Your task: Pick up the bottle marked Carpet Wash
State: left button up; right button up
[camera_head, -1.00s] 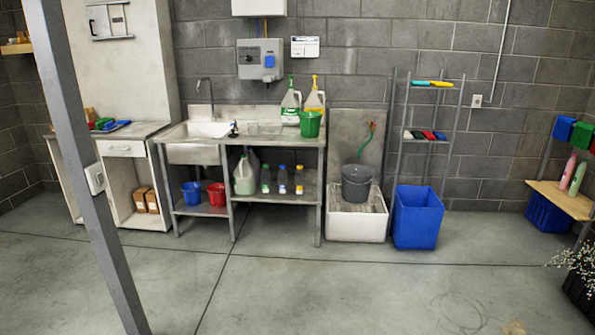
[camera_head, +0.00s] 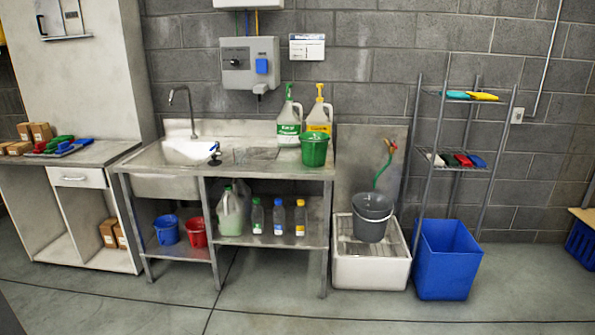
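A steel sink bench (camera_head: 262,185) stands against the block wall. On its top are a jug with a green pump and green label (camera_head: 289,127) and a jug with a yellow pump and yellow label (camera_head: 319,113). On its lower shelf are a pale jug (camera_head: 229,216) and small bottles with a green cap (camera_head: 257,217), a blue cap (camera_head: 279,218) and a yellow cap (camera_head: 300,219). The lettering is too small to read, so I cannot tell which is marked Carpet Wash. Neither of my grippers is in view.
A green bucket (camera_head: 314,150) partly covers the yellow-label jug. A grey bucket (camera_head: 372,216) sits in a white floor basin (camera_head: 345,272), beside a blue bin (camera_head: 446,262). A blue bucket (camera_head: 167,230) and a red one (camera_head: 196,233) sit under the sink. The floor in front is clear.

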aim_at(300, 213)
jog(key=i, duration=1.7)
jog(key=i+j+z, duration=0.2)
jog(key=i, duration=0.75)
jog(key=k+j, duration=0.75)
jog(key=k, duration=0.1)
